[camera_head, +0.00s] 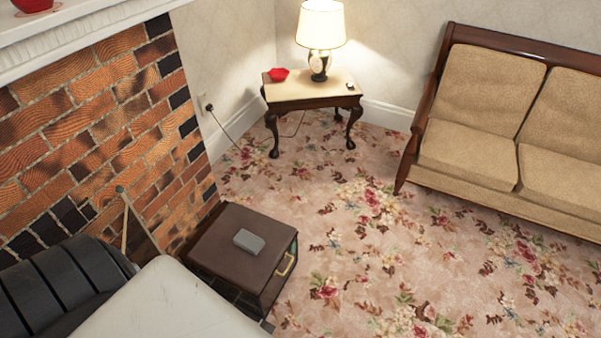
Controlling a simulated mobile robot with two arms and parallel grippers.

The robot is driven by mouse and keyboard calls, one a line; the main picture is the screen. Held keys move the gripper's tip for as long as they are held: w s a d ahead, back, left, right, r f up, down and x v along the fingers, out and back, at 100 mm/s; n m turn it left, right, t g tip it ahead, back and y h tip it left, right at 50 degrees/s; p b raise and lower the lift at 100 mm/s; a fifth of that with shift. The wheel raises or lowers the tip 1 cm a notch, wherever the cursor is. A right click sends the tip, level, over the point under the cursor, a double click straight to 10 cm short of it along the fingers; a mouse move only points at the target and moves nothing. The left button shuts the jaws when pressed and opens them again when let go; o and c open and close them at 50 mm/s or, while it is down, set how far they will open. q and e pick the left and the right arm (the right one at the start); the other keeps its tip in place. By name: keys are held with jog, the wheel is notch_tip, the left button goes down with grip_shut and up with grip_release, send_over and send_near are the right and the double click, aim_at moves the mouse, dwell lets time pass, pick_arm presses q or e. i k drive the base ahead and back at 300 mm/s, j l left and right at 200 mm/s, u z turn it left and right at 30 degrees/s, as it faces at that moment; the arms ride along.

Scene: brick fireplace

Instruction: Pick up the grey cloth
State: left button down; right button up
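A small grey block-like thing (249,241), perhaps the folded grey cloth, lies flat on top of a dark brown box-shaped cabinet (222,243). It is too small to tell whether it is fabric. The cabinet has a brass-coloured handle (286,264) on its right side. It stands on the floor beside the brick fireplace. Neither of my grippers shows in the head view, so their state and their distance from the grey thing are hidden.
The brick fireplace (90,120) rises on the left. A side table (318,92) with a lit lamp (320,35) and a red dish (278,75) stands at the back. A beige sofa (467,160) stands right. Flowered carpet (400,250) is clear between.

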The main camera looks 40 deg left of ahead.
aim_at(250, 243)
jog(key=i+l, duration=0.1)
jog(key=i, duration=0.75)
jog(key=i+u, duration=0.25)
jog(key=u, duration=0.25)
jog(key=i+l+u, duration=0.25)
jog(key=u, duration=0.2)
jog(key=i+l+u, duration=0.2)
jog(key=u, duration=0.3)
